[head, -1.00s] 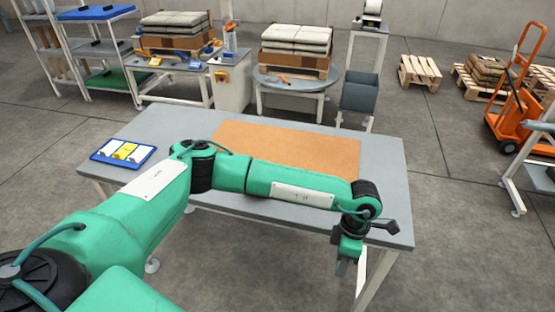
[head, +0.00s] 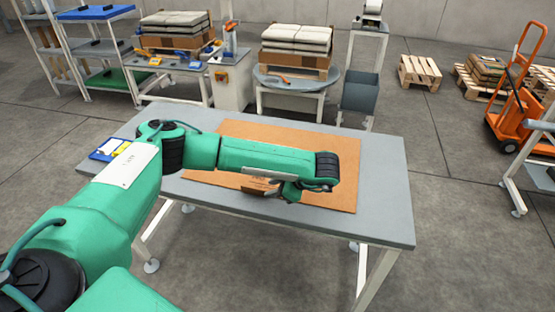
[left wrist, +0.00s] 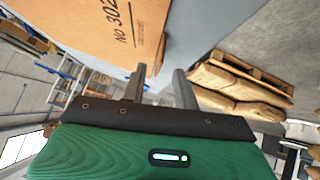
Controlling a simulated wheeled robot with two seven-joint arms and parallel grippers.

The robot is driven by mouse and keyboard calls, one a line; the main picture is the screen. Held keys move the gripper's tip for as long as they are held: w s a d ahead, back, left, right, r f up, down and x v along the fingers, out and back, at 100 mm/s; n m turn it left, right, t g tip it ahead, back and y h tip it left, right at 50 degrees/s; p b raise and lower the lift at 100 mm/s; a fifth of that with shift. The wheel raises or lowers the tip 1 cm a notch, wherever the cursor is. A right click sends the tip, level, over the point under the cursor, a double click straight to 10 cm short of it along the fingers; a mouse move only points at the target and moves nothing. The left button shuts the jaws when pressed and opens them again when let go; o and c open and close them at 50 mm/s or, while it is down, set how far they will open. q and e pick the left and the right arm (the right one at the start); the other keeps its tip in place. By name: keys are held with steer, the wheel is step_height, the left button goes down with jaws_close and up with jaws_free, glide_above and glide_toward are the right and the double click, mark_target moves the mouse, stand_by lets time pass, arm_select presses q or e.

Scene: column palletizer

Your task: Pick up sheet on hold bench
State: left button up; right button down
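A flat orange-brown sheet (head: 345,190) lies on the grey bench (head: 385,190). My left arm reaches across it and hides part of its middle and front. My left gripper (head: 287,193) is low over the sheet's front part, its fingers mostly hidden in the head view. In the left wrist view the left gripper (left wrist: 160,72) shows two grey fingers spread apart, with nothing seen between them. The sheet (left wrist: 90,25), printed with dark lettering, lies just beyond the fingertips there; I cannot tell whether they touch. My right gripper is in neither view.
A blue board with cards (head: 106,150) lies at the bench's left end. Behind stand a side table with tools (head: 180,68), a round table (head: 300,84) bearing stacked bags, and a grey bin (head: 360,95). The bench's right end is clear. An orange pallet truck (head: 512,110) stands right.

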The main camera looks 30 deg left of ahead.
mark_target(262, 191)
arm_select(q)
steer(key=shift+a+f, duration=0.45)
steer(key=shift+a, duration=0.1)
steer(key=p+x, duration=0.1)
steer(key=x, duration=0.2)
steer(key=shift+a+f, duration=0.15)
steer(key=shift+a, duration=0.1)
steer(key=shift+a+f, duration=0.3)
steer(key=shift+f, duration=0.1)
steer(key=shift+c, duration=0.9)
steer(key=c, duration=0.3)
jaws_close()
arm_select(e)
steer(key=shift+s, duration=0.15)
